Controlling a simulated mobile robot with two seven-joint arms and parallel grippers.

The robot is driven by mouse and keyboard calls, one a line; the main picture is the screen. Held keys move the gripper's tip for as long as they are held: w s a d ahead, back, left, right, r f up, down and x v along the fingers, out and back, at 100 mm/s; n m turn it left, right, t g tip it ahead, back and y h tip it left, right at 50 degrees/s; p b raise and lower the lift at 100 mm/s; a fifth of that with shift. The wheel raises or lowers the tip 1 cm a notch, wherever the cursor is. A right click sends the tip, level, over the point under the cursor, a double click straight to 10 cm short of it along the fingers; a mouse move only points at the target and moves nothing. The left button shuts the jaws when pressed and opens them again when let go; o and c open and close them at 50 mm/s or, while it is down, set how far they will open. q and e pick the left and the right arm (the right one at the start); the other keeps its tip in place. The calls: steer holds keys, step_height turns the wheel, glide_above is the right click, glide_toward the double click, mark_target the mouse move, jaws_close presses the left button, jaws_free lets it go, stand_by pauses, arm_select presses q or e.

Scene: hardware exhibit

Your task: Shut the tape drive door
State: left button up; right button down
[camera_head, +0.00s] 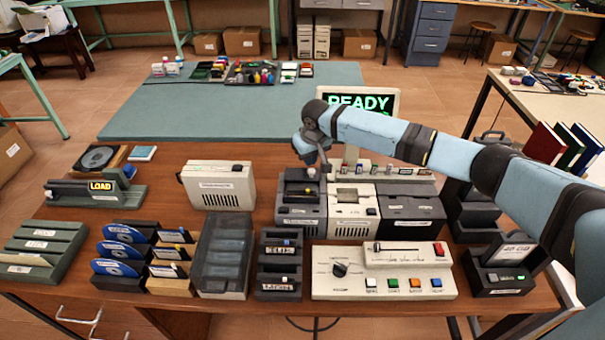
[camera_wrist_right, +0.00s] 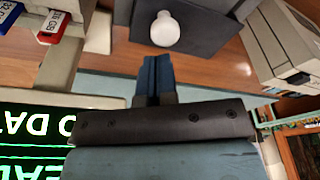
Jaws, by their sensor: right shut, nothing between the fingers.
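Three drive units stand side by side at the middle of the desk: a dark grey one (camera_head: 301,218), a beige one (camera_head: 352,222) and a wider dark one (camera_head: 411,210). Their labels are too small to read, so I cannot tell for certain which is the tape drive or how its door stands. My right gripper (camera_head: 318,168) is above the back of the left dark unit, shut and empty. In the right wrist view its closed fingers (camera_wrist_right: 154,70) point at a dark panel with a round white knob (camera_wrist_right: 165,31), with a gap between. My left gripper is out of view.
A beige box (camera_head: 218,186) stands left of the drives. A screen reading READY (camera_head: 358,102) and a row of memory sticks (camera_head: 385,170) are behind them. A control panel (camera_head: 383,285) with a dial and coloured buttons lies in front. The green mat behind has free room.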

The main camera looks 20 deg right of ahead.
mark_target(308, 180)
steer(key=shift+f, duration=0.55)
steer(key=shift+s+a+p, duration=0.3)
steer(key=shift+s+p, duration=0.3)
steer(key=shift+p, duration=0.15)
steer(key=shift+s+a+p, duration=0.25)
steer(key=shift+s+p, duration=0.3)
steer(key=shift+p, duration=0.2)
steer(key=shift+s+a+p, duration=0.35)
steer(key=shift+s+p, duration=0.35)
steer(key=shift+p, duration=0.05)
steer(key=shift+s+a+p, duration=0.35)
steer(key=shift+s+p, duration=0.3)
steer(key=shift+p, duration=0.05)
steer(key=shift+w+d+p, duration=0.15)
steer(key=shift+w+p, duration=0.1)
steer(key=shift+p, duration=0.15)
stand_by(0.5)
steer(key=shift+r, duration=0.15)
step_height(308, 180, up, 7)
steer(key=p, duration=0.4)
steer(key=shift+p, duration=0.3)
